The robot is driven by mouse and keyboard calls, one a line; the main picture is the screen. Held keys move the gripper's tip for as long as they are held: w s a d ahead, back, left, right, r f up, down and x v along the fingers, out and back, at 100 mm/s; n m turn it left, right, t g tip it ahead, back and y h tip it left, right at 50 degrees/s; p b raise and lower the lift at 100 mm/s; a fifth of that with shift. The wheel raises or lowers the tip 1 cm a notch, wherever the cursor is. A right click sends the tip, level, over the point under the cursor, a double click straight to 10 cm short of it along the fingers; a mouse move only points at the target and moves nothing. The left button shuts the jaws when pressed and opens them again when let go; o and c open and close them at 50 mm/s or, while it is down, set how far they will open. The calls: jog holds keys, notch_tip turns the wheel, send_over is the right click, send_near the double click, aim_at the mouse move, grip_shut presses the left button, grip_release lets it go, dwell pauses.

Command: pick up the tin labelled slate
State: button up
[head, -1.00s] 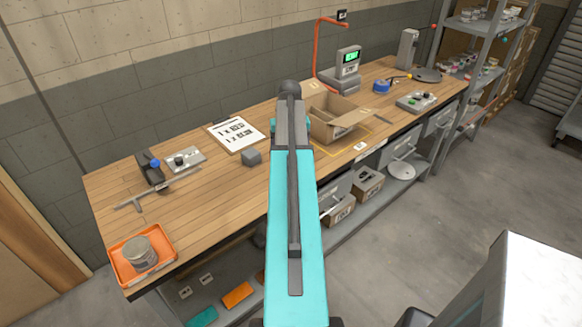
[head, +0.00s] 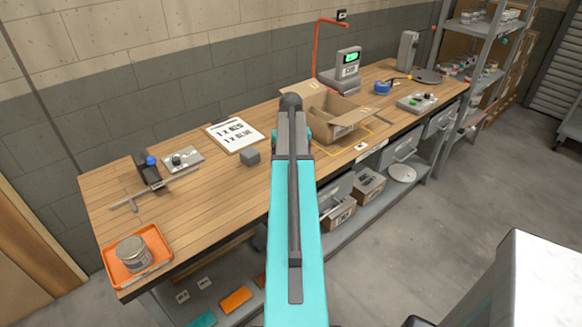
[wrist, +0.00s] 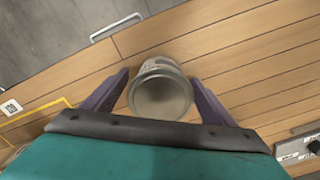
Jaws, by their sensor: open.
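A metal tin (wrist: 162,92) stands on the wooden bench in the wrist view, with its round grey lid facing me and a pale label band on its side. I cannot read the label. My gripper (wrist: 158,78) is open, with one dark finger on each side of the tin. Whether the fingers touch it I cannot tell.
An open cardboard box (head: 340,130) stands on the bench (head: 200,215) just right of my arm. A scale (head: 345,72) stands behind the box. A shelf rack (head: 470,50) holds more tins at the far right.

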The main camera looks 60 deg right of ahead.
dwell(0.3)
jog(key=c, duration=1.3)
jog(key=shift+o, duration=0.2)
jog(key=shift+r, duration=0.1)
jog(key=shift+r+b, duration=0.75)
jog(key=shift+r, duration=0.85)
jog(key=s+a+b, duration=0.1)
jog(key=s+a, duration=0.2)
jog(key=s, duration=0.4)
jog(key=s+a+r+b, duration=0.1)
jog(key=s+a+b, duration=0.1)
jog(key=s, duration=0.6)
jog(key=shift+a+r, duration=0.3)
jog(key=shift+a, duration=0.15)
jog(key=shift+w, duration=0.1)
